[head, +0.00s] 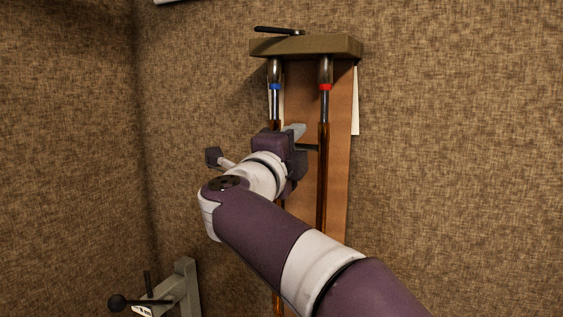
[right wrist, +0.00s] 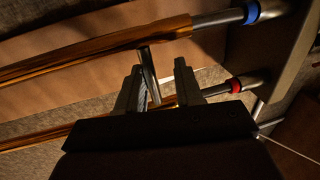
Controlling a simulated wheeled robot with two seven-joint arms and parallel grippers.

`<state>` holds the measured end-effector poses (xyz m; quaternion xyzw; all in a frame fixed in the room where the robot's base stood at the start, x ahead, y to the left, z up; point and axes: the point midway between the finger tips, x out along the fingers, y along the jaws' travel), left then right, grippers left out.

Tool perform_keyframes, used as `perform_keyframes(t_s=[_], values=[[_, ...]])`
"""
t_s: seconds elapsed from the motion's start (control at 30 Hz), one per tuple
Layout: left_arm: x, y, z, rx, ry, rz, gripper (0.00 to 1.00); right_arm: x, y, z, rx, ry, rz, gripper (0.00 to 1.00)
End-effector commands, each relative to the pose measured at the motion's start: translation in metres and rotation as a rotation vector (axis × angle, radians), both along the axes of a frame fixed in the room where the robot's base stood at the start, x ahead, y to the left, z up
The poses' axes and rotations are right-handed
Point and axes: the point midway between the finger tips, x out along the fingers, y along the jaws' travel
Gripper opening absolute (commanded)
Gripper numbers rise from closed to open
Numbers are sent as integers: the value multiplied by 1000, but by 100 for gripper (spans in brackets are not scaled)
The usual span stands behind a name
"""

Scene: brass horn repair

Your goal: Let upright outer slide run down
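The upright outer slide (head: 322,190) is a pair of long brass-brown tubes hanging against an orange-brown backboard. Silver inner tubes show above it, one with a blue ring (head: 275,87), one with a red ring (head: 325,87). My right gripper (head: 302,138) is at the upper part of the slide and hides much of the blue-ringed side. In the right wrist view, its two fingers (right wrist: 160,88) stand apart. The slide's cross brace (right wrist: 148,72) lies between them, nearer the left finger; a gap shows beside the right finger. My left gripper is not in view.
A wooden bracket (head: 306,46) juts out above the tubes, with a dark lever (head: 278,31) on top. A grey metal fixture (head: 186,288) with a black knob (head: 117,303) stands at lower left. Bare textured wall (head: 460,150) lies right of the board.

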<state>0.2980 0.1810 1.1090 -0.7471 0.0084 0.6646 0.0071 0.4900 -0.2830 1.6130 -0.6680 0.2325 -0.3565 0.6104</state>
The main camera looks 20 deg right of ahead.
Motion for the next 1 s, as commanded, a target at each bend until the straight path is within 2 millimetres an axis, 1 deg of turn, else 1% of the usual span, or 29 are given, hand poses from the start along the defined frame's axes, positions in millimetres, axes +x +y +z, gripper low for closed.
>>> perform_keyframes(t_s=[0.03, 0.2, 0.3, 0.43, 0.57, 0.77, 0.83, 1.0], values=[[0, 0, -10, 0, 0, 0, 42, -7, 8, -6, 1, -4, 5, 33], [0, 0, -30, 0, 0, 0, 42, -33, 39, -16, 2, -3, 7, 33], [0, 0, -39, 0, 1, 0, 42, -48, 58, -21, 1, -1, 7, 33], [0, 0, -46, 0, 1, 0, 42, -63, 74, -23, 1, -1, 4, 33], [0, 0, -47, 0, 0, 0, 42, -69, 80, -22, 1, 0, 1, 33], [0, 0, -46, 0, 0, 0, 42, -70, 81, -21, 1, 1, 0, 33], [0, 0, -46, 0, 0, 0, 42, -70, 81, -22, 1, 1, 0, 39], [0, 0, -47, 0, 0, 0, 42, -69, 82, -23, 1, 0, 4, 39]])
